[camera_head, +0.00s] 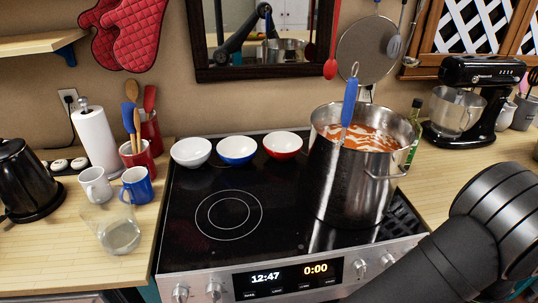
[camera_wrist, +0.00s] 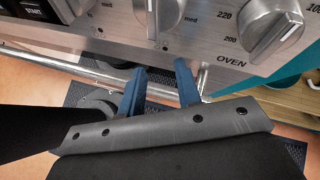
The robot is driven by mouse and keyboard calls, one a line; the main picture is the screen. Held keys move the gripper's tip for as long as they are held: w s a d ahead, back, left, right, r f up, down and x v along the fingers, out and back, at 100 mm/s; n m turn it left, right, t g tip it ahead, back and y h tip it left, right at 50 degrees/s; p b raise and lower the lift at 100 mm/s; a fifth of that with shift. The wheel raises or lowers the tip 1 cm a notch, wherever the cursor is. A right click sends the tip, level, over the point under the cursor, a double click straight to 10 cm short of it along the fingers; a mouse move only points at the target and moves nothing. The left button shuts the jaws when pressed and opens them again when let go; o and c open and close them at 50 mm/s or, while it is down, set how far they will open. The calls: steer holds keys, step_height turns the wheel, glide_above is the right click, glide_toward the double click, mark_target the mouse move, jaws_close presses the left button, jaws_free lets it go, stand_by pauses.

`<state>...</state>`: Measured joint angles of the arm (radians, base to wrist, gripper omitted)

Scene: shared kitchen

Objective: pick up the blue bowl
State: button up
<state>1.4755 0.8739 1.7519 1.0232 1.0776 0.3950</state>
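The blue bowl (camera_head: 237,158) has a white inside and a blue outside. It stands upright at the back of the black cooktop, between a white bowl (camera_head: 191,153) and a red bowl (camera_head: 283,146). My gripper (camera_wrist: 161,86) shows in the wrist view with its two blue fingers apart and nothing between them. It is in front of the oven's knob panel, well away from the blue bowl. In the head view my arm enters at the lower right, and the gripper itself is out of frame there.
A large steel pot (camera_head: 348,185) of red soup with a blue-handled utensil stands on the cooktop's right side. The front left of the cooktop (camera_head: 228,215) is clear. Mugs, a glass (camera_head: 117,237) and a paper roll (camera_head: 96,140) stand on the left counter; a mixer (camera_head: 480,88) stands right.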

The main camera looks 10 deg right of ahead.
steer(key=d+r+n+g+h, duration=0.2)
steer(key=d+r+n+g, duration=0.4)
steer(key=d+n+g, duration=0.3)
steer(key=w+d+r+n+h, duration=0.1)
steer(key=w+r+n+h, duration=0.5)
steer(key=r, duration=0.9)
steer(key=w+d+r+n+h, duration=0.1)
steer(key=w+r+n+h, duration=0.45)
steer(key=r, duration=0.95)
steer(key=w+a+r+n+t+h, duration=0.1)
steer(key=w+a+r+n+h, duration=0.25)
steer(key=r, duration=0.65)
steer(key=w+a+r+n+t, duration=0.2)
steer(key=w+a+r, duration=0.35)
steer(key=r, duration=0.45)
steer(key=w+a+r+n+t+h, duration=0.1)
steer(key=w+a+r+n+h, duration=0.3)
steer(key=r, duration=0.6)
steer(key=n+g+y, duration=0.1)
steer(key=n+y, duration=1.4)
steer(key=y, duration=0.2)
glide_above(231, 161)
steer(key=s+a, duration=0.1)
step_height(231, 161, down, 45)
steer(key=shift+s+d+x, duration=0.15)
steer(key=shift+x, duration=1.25)
steer(key=shift+s+d+x, duration=0.1)
steer(key=shift+s+x, duration=0.05)
steer(key=shift+x, duration=1.25)
jaws_close()
